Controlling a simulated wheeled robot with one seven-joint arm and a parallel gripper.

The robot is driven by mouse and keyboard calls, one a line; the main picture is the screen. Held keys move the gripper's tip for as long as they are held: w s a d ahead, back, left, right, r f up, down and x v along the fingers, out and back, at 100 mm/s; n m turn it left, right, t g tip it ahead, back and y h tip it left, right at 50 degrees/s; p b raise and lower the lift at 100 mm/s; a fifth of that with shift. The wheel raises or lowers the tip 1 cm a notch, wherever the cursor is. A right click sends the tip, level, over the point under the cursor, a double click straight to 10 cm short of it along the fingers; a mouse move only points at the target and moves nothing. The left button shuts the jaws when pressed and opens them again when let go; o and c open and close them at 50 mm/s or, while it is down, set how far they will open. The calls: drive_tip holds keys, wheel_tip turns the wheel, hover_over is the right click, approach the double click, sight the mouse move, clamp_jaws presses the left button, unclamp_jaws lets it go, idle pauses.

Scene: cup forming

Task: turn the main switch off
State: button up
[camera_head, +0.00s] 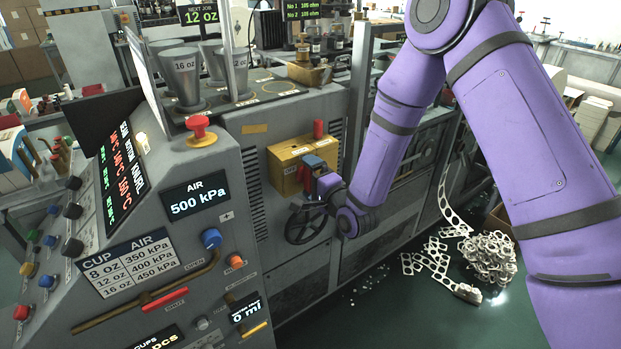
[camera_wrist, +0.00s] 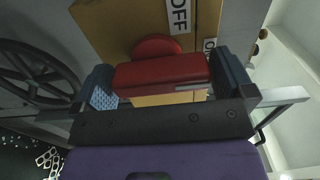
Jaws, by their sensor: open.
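The main switch is a yellow box (camera_head: 283,169) on the grey machine's front, with OFF and ON labels. The box also shows in the wrist view (camera_wrist: 113,27). Its red handle (camera_wrist: 160,71) lies across the wrist picture, with a round red hub behind it. A pale mark is at the handle's right end, on the side of the ON label (camera_wrist: 209,45); the OFF label (camera_wrist: 180,15) is above. My gripper (camera_head: 318,170) is at the box's front. In the wrist view my gripper (camera_wrist: 170,84) is open, one finger beyond each handle end. Contact cannot be told.
A dark handwheel (camera_head: 306,224) is just below my gripper; it is at left in the wrist view. A red cylinder (camera_head: 318,129) stands at the box's top. A control panel with a red mushroom button (camera_head: 200,131) is to the left. Scrap strips (camera_head: 485,258) lie on the floor.

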drive_tip(key=shift+w+a, duration=0.1)
drive_tip(key=c, duration=0.6)
drive_tip(key=shift+n, duration=0.3)
drive_tip(key=n, duration=0.3)
drive_tip(key=shift+n, duration=0.3)
drive_tip(key=n, duration=0.4)
drive_tip(key=shift+a+f+n, duration=0.1)
drive_tip(key=shift+n, duration=0.2)
drive_tip(key=n, duration=0.5)
drive_tip(key=shift+f+n, duration=0.1)
drive_tip(key=shift+n, duration=1.9)
